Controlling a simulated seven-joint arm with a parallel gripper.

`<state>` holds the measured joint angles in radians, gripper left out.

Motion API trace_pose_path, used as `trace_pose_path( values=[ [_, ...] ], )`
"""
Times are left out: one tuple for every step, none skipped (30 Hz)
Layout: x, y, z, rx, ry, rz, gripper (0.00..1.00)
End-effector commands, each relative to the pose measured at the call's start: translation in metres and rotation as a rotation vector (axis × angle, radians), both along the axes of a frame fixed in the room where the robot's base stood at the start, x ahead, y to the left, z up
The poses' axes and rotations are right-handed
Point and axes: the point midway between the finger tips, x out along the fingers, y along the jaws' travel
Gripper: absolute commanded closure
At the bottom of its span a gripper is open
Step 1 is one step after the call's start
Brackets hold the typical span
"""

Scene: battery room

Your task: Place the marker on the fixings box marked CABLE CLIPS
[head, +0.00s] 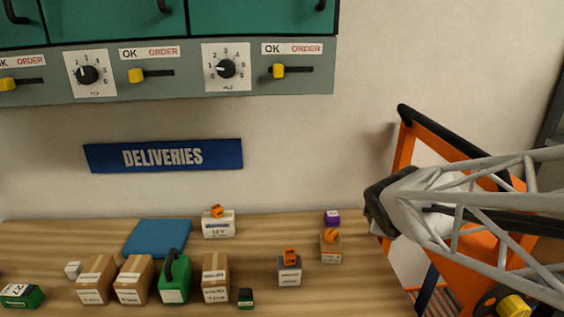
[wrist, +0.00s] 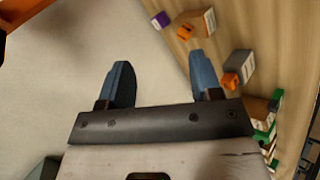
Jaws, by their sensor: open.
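Three small boxes each carry an orange piece on top: a white box (head: 219,230), a grey box (head: 289,276) and a brown box (head: 330,256). Their labels are too small to read, so I cannot tell which says CABLE CLIPS. I cannot tell which object is the marker; the orange pieces (head: 290,256) are possible. In the wrist view the grey box (wrist: 241,66) and brown box (wrist: 205,20) lie beyond the fingers. My gripper (wrist: 161,62) is open and empty, above and right of the bench in the head view (head: 380,208).
The wooden bench (head: 370,290) also holds a purple block (head: 332,217), cardboard cartons (head: 215,278), a green can (head: 175,280), a small dark green item (head: 245,298) and a blue pad (head: 157,239). An orange frame (head: 405,150) stands right of the bench. A switch panel (head: 190,70) hangs above.

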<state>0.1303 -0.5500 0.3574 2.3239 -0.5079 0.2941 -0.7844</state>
Motion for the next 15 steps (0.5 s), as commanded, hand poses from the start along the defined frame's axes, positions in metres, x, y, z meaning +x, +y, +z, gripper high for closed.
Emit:
trace_pose_path(
  values=[
    [-0.016,0.006,0.003,0.072,0.014,-0.085,0.41],
    [-0.025,0.010,0.004,0.120,0.026,-0.141,0.41],
    [-0.038,0.014,0.004,0.181,0.043,-0.216,0.41],
    [-0.048,0.018,0.004,0.227,0.057,-0.272,0.41],
    [-0.058,0.022,0.005,0.272,0.069,-0.328,0.41],
    [-0.072,0.028,0.005,0.331,0.090,-0.401,0.41],
    [-0.082,0.033,0.005,0.375,0.104,-0.457,0.41],
    [-0.092,0.038,0.005,0.416,0.121,-0.511,0.41],
    [-0.105,0.044,0.005,0.468,0.143,-0.578,0.41],
    [-0.114,0.049,0.005,0.504,0.159,-0.627,0.41],
    [-0.123,0.053,0.005,0.538,0.176,-0.675,0.41],
    [-0.134,0.059,0.005,0.578,0.197,-0.732,0.41],
    [-0.141,0.063,0.005,0.604,0.211,-0.771,0.41],
    [-0.148,0.067,0.005,0.627,0.226,-0.806,0.41],
    [-0.156,0.071,0.005,0.654,0.245,-0.848,0.41]
  ],
)
